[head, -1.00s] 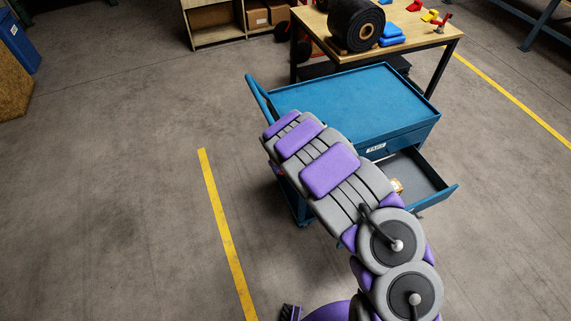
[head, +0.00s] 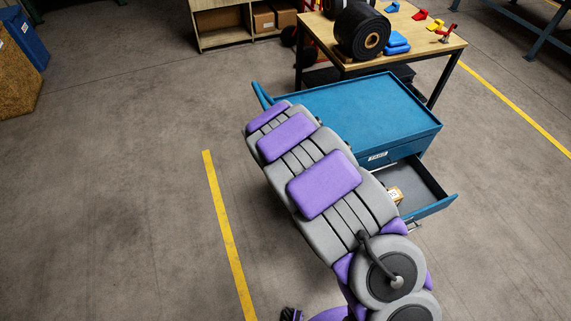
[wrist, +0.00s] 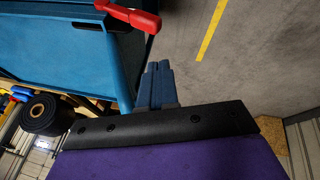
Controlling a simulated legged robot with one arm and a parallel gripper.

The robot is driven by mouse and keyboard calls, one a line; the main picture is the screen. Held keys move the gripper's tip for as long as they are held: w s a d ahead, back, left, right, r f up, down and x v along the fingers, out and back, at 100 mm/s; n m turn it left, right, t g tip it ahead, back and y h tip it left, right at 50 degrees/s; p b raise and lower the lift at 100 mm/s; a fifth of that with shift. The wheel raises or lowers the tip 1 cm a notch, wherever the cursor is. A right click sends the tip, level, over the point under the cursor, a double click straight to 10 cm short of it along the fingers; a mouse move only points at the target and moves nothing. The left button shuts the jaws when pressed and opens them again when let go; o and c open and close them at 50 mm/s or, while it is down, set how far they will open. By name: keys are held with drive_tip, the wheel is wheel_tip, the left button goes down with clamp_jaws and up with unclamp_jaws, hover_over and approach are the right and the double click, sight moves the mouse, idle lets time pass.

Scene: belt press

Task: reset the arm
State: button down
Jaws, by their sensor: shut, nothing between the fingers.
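My gripper (wrist: 157,68) shows in the wrist view as two blue-grey fingers pressed together, with nothing between them. It is beside the blue cart (wrist: 55,45), which fills the upper left of that view. I cannot tell whether they touch. In the head view my grey and purple arm reaches from the bottom right up to the left, along the near left side of the cart (head: 360,108). The arm hides part of the cart, and my gripper cannot be made out there.
The cart's drawer (head: 432,208) stands open with a small box (head: 395,196) in it. A wooden table (head: 430,40) behind carries a black roll (head: 360,32) and blue blocks (head: 397,42). A red handle (wrist: 128,15) shows on the cart.

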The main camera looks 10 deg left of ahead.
drive_tip(key=s+d+r+m+g+h, duration=0.1)
drive_tip(key=s+d+r+m, duration=0.15)
drive_tip(key=d+r, duration=0.4)
drive_tip(key=s+d+r+m+g, duration=0.1)
drive_tip(key=s+d+r, duration=0.35)
drive_tip(key=d, duration=0.25)
drive_tip(key=s+d+r+m+h, duration=0.1)
drive_tip(key=s+d+r+m, duration=0.15)
drive_tip(key=d+r, duration=0.4)
drive_tip(key=s+d+r+m+g, duration=0.1)
drive_tip(key=s+d+r, duration=0.1)
drive_tip(key=s, duration=0.8)
drive_tip(key=s+d+r+m+g, duration=0.1)
drive_tip(key=s+d, duration=0.4)
drive_tip(key=s, duration=0.5)
drive_tip(key=s+d+r+m+g+y, duration=0.1)
drive_tip(key=s+r, duration=0.4)
drive_tip(key=s, duration=0.5)
drive_tip(key=d+g, duration=0.1)
drive_tip(key=d, duration=0.1)
drive_tip(key=shift+d+m+g+b, duration=0.3)
drive_tip(key=shift+b, duration=0.1)
